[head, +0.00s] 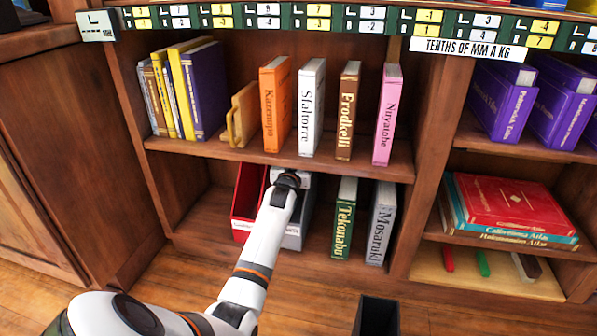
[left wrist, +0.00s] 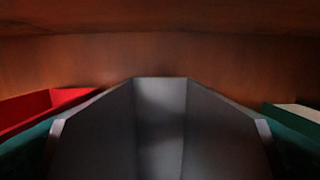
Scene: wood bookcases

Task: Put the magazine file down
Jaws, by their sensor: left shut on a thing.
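A grey magazine file (head: 294,238) is in the lower middle compartment of the bookcase, upright, partly hidden behind my left arm. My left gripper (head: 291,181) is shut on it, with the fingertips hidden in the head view. The left wrist view looks into the open, empty grey file (left wrist: 160,125), with the compartment's back panel beyond it. I cannot tell whether its base touches the shelf board. My right gripper is not in view.
A red magazine file (head: 248,196) stands left of the grey one. A green book (head: 344,218) and a grey book (head: 381,223) stand to the right. The shelf board (head: 280,157) with several books is above. A dark open box (head: 376,316) shows at the bottom edge.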

